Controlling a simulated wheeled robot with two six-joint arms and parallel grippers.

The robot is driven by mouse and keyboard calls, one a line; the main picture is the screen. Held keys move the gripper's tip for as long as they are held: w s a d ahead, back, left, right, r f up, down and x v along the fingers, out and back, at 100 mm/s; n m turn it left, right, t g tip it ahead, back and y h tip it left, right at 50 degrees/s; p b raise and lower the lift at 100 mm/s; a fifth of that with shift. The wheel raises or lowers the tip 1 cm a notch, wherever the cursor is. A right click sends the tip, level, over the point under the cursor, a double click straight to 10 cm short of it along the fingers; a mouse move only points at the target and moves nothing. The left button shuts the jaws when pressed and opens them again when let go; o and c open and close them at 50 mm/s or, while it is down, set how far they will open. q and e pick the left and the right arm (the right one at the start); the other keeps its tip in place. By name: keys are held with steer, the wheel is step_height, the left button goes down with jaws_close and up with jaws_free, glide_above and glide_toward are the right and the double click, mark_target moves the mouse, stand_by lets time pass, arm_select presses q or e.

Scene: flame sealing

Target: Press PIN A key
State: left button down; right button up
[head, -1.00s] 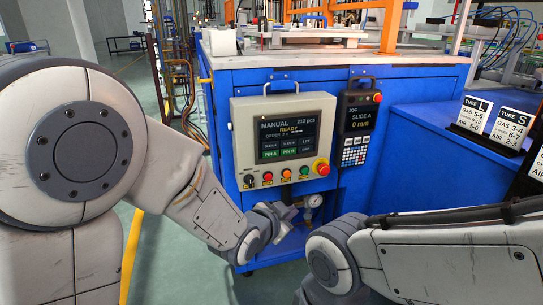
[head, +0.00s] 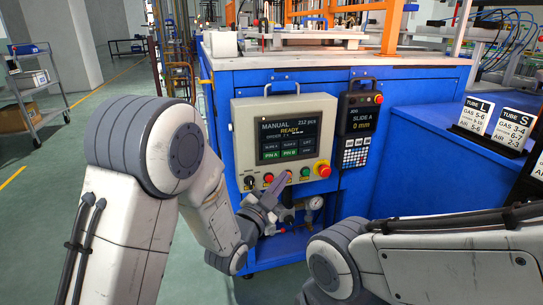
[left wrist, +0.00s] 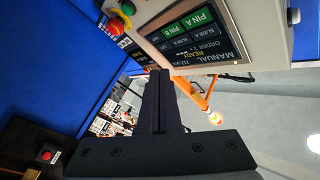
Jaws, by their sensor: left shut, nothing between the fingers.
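The green PIN A key (head: 271,155) is at the lower left of the screen on the grey control panel (head: 241,120), with the green PIN B key (head: 290,152) to its right. PIN A also shows, tilted, in the left wrist view (left wrist: 202,18). My left gripper (head: 284,176) is shut and empty, its fingers pointing up in front of the panel's button row, below the keys. In the left wrist view its closed fingers (left wrist: 158,73) lie below the screen in the picture, and I see no contact with a key. My right gripper is out of view.
A red emergency stop knob (head: 322,169) sits at the panel's lower right, beside a row of coloured buttons. A black jog pendant (head: 357,122) hangs to the right on the blue machine (head: 400,150). A pressure gauge (head: 315,203) is below the panel.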

arm_select(q)
steer(key=p, duration=0.1)
glide_toward(277, 154)
steer(key=w+d, duration=0.2)
steer(key=d, duration=0.2)
steer(key=shift+w+a+r, duration=0.15)
steer(key=shift+w+a, duration=0.1)
steer(key=shift+w, duration=0.25)
steer(key=shift+w+a+r, duration=0.1)
steer(key=shift+w+a, duration=0.1)
steer(key=shift+w, duration=0.25)
stand_by(1.1)
steer(key=shift+w+a, duration=0.15)
steer(key=shift+w, duration=0.25)
steer(key=shift+w+a+b, duration=0.1)
steer(key=shift+w+b, duration=0.2)
stand_by(0.4)
steer(key=shift+s, duration=0.1)
steer(key=shift+s+d, duration=0.25)
steer(key=shift+s, duration=0.4)
